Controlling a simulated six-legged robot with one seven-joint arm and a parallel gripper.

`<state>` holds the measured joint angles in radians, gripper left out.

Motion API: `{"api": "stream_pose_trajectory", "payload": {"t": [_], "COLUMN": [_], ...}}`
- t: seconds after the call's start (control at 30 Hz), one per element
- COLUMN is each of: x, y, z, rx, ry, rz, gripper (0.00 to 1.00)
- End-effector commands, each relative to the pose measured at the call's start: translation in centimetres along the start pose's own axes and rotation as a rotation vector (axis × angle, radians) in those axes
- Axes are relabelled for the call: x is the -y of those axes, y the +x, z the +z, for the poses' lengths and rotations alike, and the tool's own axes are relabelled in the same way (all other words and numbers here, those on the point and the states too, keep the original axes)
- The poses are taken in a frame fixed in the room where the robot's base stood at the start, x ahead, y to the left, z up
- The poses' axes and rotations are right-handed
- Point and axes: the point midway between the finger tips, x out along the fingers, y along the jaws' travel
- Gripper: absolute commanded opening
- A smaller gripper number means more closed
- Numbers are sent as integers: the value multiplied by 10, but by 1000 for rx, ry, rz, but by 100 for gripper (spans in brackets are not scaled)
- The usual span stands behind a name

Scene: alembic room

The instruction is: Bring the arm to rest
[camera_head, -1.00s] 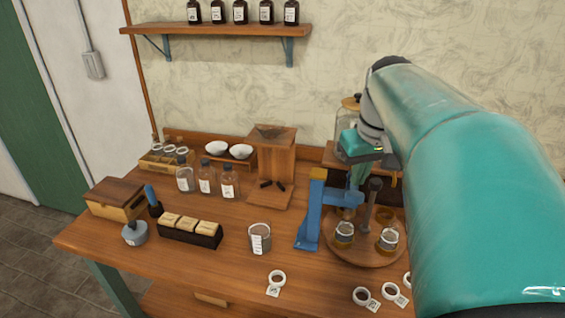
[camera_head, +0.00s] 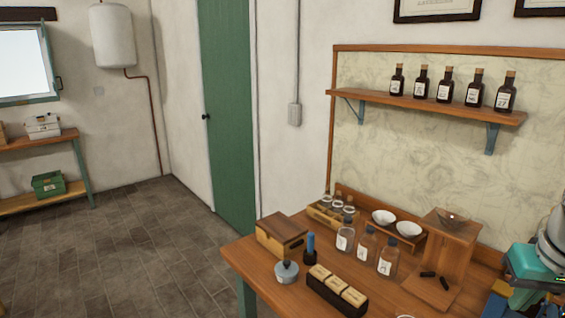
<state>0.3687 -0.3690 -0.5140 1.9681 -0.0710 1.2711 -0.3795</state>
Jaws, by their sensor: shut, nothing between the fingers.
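My gripper (camera_head: 524,296) shows at the lower right edge of the view, at the end of my teal and grey arm. It is shut and holds nothing. It hangs over the right part of the wooden workbench (camera_head: 262,262), beside a blue stand (camera_head: 492,303). Most of my arm is outside the picture, and the gripper's lower end is hard to make out.
On the bench are a wooden box (camera_head: 282,236), labelled bottles (camera_head: 366,246), white bowls (camera_head: 384,216), a wooden stand (camera_head: 446,262) and a dark block holder (camera_head: 336,295). A bottle shelf (camera_head: 420,105) hangs above. Open floor (camera_head: 130,250) lies left, before a green door (camera_head: 228,120).

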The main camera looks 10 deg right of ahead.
Motion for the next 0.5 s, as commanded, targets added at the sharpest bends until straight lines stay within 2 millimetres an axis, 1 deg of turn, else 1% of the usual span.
{"api": "stream_pose_trajectory", "payload": {"t": [0.03, 0.07, 0.1, 0.17, 0.2, 0.27, 0.3, 0.37, 0.4, 0.5], "x": [28, 45, 66, 99, 121, 153, 173, 203, 222, 261], "y": [6, 9, 13, 20, 24, 30, 34, 39, 44, 54], "z": [-2, -3, -3, 0, 4, 12, 19, 32, 42, 69], "rx": [-18, -30, -46, -68, -83, -105, -119, -142, -156, -189], "ry": [-44, -68, -98, -142, -172, -217, -247, -292, -321, -385], "rz": [-17, -27, -38, -56, -68, -84, -94, -109, -119, -139], "gripper": [0, 0, 0, 0, 0, 0, 0, 0, 0, 0]}}
